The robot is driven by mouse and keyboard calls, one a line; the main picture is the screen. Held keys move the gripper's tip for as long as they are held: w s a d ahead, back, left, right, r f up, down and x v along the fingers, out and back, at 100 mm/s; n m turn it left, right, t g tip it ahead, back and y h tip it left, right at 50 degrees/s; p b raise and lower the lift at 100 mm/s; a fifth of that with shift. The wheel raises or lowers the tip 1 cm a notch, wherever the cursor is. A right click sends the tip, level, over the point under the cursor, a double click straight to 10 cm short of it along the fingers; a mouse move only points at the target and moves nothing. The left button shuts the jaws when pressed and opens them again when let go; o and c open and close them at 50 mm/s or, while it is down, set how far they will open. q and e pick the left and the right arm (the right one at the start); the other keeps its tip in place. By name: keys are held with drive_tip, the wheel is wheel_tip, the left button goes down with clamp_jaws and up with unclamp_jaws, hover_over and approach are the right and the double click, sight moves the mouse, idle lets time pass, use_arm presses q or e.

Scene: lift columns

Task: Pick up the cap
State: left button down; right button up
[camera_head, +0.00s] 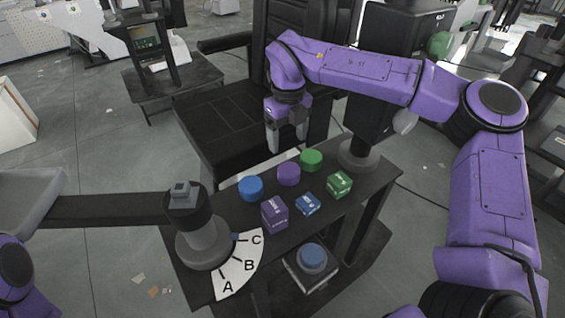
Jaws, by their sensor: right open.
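Round caps stand in a row on the narrow black table (372,183): a blue one (251,189), a purple one (288,174) and a green one (311,160). Another round blue piece (312,257) sits on a small base below the tabletop's front edge. I cannot tell which cap is meant. My right gripper (287,140) points down, open and empty, above and behind the purple and green caps, apart from them. My left gripper is out of view; only a bit of purple arm shows at the lower left.
Purple (274,212), blue (307,204) and green (340,184) boxes stand in front of the caps. A grey post (203,240) with a long dark bar stands beside a white A-B-C dial (240,266). A second post (357,155) stands at the right. A black chair (220,120) is behind.

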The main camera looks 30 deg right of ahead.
sight(288, 168)
drive_tip(key=f, duration=0.3)
drive_tip(key=f+p, duration=0.1)
drive_tip(key=f, duration=0.2)
drive_tip(key=f+p, duration=0.1)
drive_tip(key=f, duration=0.2)
drive_tip(key=shift+s+a+f, duration=0.1)
drive_tip(key=shift+s+f, duration=0.05)
drive_tip(key=shift+s, duration=0.2)
drive_tip(key=shift+f, duration=0.45)
drive_tip(key=c, duration=0.7)
